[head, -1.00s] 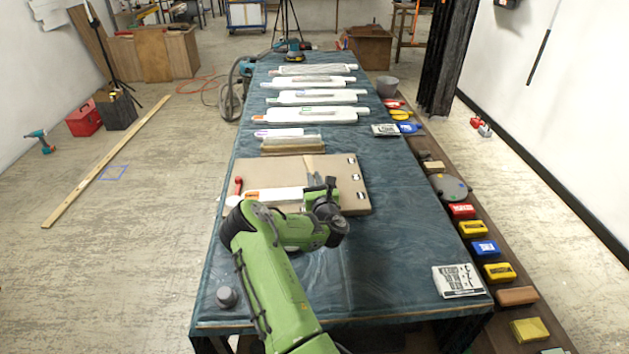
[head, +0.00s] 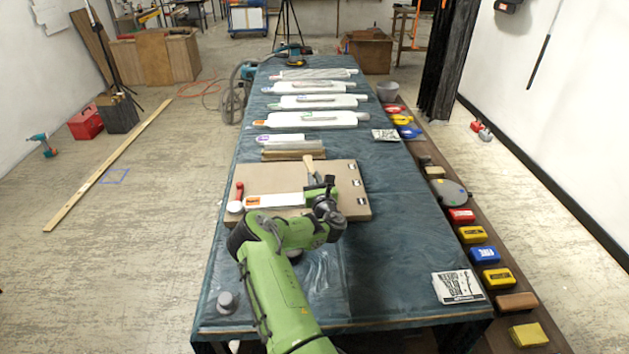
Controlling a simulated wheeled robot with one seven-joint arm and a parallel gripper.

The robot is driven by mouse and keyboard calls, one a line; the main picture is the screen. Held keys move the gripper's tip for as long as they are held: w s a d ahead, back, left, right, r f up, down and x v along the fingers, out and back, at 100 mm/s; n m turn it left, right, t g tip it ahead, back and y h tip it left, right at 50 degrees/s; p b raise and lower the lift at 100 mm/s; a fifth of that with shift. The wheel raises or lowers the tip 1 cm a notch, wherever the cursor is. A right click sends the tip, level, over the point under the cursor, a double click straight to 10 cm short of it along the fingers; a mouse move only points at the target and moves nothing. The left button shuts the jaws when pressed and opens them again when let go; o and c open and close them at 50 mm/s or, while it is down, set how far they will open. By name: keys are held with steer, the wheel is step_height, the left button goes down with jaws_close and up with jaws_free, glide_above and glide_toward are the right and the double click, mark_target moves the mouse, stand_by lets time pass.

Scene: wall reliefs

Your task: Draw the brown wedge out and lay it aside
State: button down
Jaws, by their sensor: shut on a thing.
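A light brown, narrow piece that looks like the wedge (head: 309,165) shows in the head view at the far side of my gripper (head: 317,186). Its far end reaches slightly past the far edge of the tan board (head: 268,178). My gripper is over the right part of the board and shut on this piece; the fingers and wrist hide its near end. A white strip with an orange label (head: 275,200) lies on the board just left of my gripper. I cannot tell whether the wedge touches the board.
A red-handled tool (head: 239,191) lies on the board's left. Beyond the board are a brown strip (head: 293,154) and several white reliefs (head: 312,120). Coloured blocks line the right-hand shelf (head: 515,301). The table's right front (head: 395,260) is clear, apart from a printed card (head: 457,286).

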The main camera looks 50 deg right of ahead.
mark_target(313, 171)
steer(key=shift+x, duration=1.7)
steer(key=shift+s+d, duration=0.15)
steer(key=shift+r+p, duration=0.1)
steer(key=shift+p, duration=0.2)
steer(key=shift+r+p, duration=2.1)
steer(key=shift+r, duration=0.35)
